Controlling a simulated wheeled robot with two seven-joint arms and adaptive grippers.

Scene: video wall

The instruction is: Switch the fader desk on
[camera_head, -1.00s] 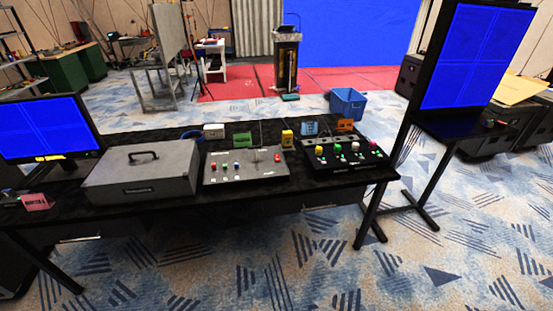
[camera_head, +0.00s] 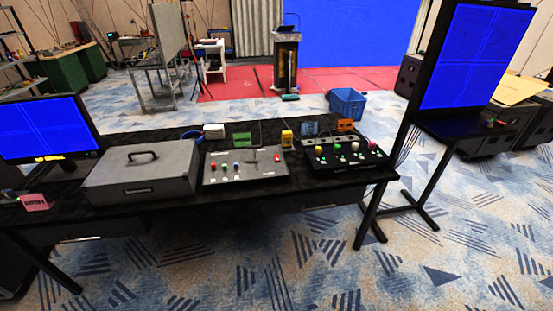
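A grey control panel (camera_head: 245,174) lies on the black table, with several small coloured buttons on its left and a red switch (camera_head: 277,157) at its right. A black desk (camera_head: 343,157) with several coloured knobs or caps in rows sits to its right. I cannot tell for sure which of the two is the fader desk. The labels on both are too small to read, and I cannot tell whether either is on. Neither of my grippers is in view.
A closed grey case (camera_head: 142,174) with a handle stands left of the panels. A monitor (camera_head: 48,128) with a blue screen and a pink card (camera_head: 35,202) are at the far left. A tall blue screen (camera_head: 474,57) stands at right. Small coloured boxes line the table's back.

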